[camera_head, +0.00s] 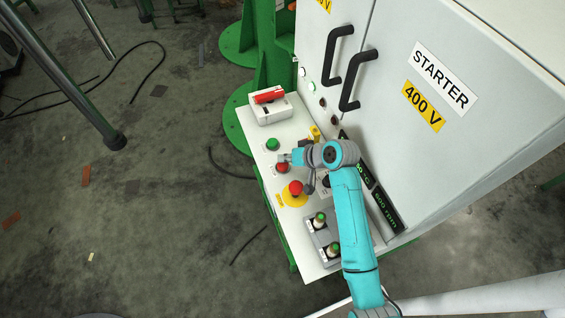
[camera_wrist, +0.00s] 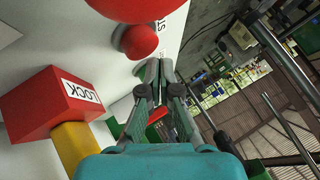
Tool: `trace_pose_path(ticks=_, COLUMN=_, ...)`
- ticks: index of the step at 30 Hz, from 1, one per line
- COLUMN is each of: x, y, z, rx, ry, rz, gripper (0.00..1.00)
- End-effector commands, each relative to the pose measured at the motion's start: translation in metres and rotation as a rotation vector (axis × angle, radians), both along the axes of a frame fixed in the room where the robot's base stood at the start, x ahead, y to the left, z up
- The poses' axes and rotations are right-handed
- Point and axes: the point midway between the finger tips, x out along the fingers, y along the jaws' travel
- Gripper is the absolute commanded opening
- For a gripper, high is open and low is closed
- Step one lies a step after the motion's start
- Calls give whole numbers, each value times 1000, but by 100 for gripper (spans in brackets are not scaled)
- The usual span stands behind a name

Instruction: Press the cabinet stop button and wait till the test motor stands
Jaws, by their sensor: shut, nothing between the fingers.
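The white cabinet panel (camera_head: 265,131) carries a green button (camera_head: 272,144), a small red button (camera_head: 282,169) and a larger red mushroom button (camera_head: 295,187) on a yellow plate. My gripper (camera_head: 283,158) is shut and empty, its tips right by the small red button. In the wrist view the closed fingertips (camera_wrist: 153,68) lie just beside a red button (camera_wrist: 138,41) with a partly hidden label starting "ST". I cannot tell whether they touch it. Green-lit displays (camera_head: 385,206) sit partly behind my arm; their reading is unclear. I cannot make out the test motor.
A white box with a red handle (camera_head: 269,97) stands at the panel's far end. A red block labelled LOCK (camera_wrist: 42,108) is close to my gripper. Door handles (camera_head: 357,80) jut from the starter cabinet (camera_head: 455,60).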

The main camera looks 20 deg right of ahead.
Motion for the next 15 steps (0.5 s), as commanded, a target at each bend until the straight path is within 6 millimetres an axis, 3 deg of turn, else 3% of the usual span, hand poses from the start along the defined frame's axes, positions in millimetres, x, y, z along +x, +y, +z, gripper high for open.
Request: trace_pose_path(ticks=15, x=-1, y=0, z=-6, rx=0, ry=0, rz=0, gripper=0)
